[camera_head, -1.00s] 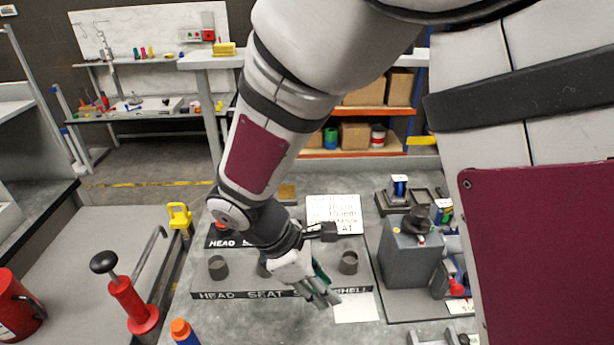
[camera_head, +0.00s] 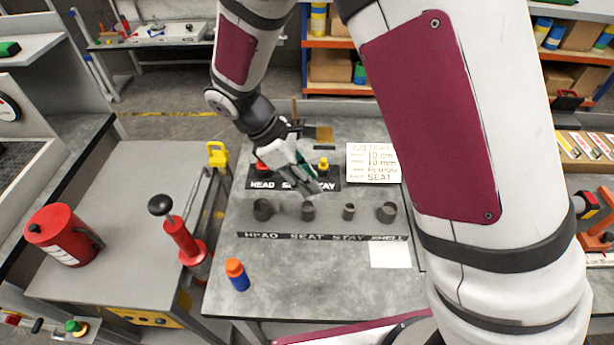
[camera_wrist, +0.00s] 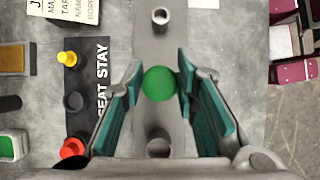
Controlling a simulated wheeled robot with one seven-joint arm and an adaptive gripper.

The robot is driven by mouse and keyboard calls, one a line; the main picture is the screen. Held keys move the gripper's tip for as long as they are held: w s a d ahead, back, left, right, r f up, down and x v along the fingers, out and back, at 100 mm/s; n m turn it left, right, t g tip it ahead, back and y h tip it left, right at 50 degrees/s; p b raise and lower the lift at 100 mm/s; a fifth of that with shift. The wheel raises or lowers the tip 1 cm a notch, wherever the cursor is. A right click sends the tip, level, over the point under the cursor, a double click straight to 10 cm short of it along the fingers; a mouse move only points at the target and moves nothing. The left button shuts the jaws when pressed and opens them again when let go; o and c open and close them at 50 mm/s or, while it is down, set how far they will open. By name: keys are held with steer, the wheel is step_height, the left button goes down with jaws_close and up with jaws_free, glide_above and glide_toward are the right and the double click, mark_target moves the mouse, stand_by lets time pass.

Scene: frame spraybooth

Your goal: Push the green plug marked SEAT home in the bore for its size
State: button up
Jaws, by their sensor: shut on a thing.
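The green plug (camera_wrist: 160,83) shows as a round green top between the two finger pads of my gripper (camera_wrist: 160,84) in the wrist view. My gripper is shut on it. In the head view my gripper (camera_head: 307,184) is just above and behind the SEAT bore (camera_head: 308,212), the second cup from the left. Whether the plug touches that cup cannot be told. The HEAD bore (camera_head: 262,209), the narrower STAY bore (camera_head: 348,212) and the SHELL bore (camera_head: 386,212) stand in the same row, behind a lettered strip (camera_head: 322,237).
A yellow plug (camera_wrist: 69,58) and a red plug (camera_wrist: 73,148) flank an empty dark holder (camera_wrist: 73,102) on the rear strip. A lettered sign (camera_head: 373,162) stands behind right. A blue and orange bottle (camera_head: 237,274) stands at the front left. The table's front middle is clear.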

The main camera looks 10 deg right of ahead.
steer(key=shift+f+b, duration=0.75)
steer(key=shift+f, duration=1.65)
steer(key=shift+f, duration=0.95)
stand_by(0.3)
steer(key=shift+r, duration=0.1)
steer(key=shift+r, duration=0.7)
steer(key=shift+f, duration=0.6)
stand_by(2.0)
steer(key=shift+r+p, duration=0.3)
steer(key=shift+r, duration=0.3)
steer(key=shift+s, duration=0.1)
